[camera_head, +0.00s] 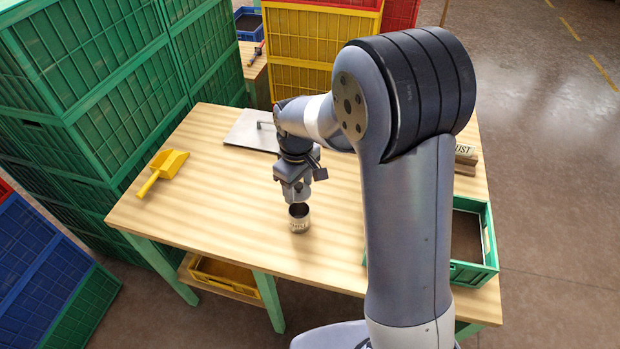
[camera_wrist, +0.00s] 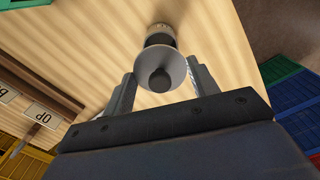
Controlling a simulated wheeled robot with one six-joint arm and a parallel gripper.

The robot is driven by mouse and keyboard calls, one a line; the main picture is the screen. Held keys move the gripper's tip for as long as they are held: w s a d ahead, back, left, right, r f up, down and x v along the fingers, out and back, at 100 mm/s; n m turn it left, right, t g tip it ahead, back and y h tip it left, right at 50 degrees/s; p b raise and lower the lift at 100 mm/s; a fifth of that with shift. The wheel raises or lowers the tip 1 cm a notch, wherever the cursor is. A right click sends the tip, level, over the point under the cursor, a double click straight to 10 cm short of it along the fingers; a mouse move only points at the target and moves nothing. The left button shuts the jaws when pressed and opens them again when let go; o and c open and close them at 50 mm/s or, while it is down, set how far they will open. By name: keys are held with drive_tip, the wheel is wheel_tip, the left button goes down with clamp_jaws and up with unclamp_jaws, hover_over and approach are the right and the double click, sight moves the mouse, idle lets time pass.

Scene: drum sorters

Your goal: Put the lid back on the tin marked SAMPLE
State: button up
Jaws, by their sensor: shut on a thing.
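A small open metal tin (camera_head: 299,219) stands upright near the middle of the wooden table; its side bears lettering too small to read for sure. It also shows at the top of the wrist view (camera_wrist: 160,30). My gripper (camera_head: 296,190) points down just above the tin. In the wrist view my gripper (camera_wrist: 163,80) is shut on a round grey lid (camera_wrist: 146,60) with a dark knob, held between its two fingers. The lid is apart from the tin in the head view and partly covers it in the wrist view.
A flat metal plate with a handle (camera_head: 248,130) lies behind my gripper. A green crate (camera_head: 487,235) sits at the right, near a block (camera_head: 467,160) ending in "UST". Stacked green crates (camera_head: 120,90) border the left side.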

drive_tip(key=shift+f+b, duration=2.25)
drive_tip(key=shift+f, duration=0.95)
drive_tip(key=shift+f, duration=0.15)
drive_tip(key=o, duration=1)
drive_tip(key=shift+o, duration=0.7)
drive_tip(key=o, duration=0.3)
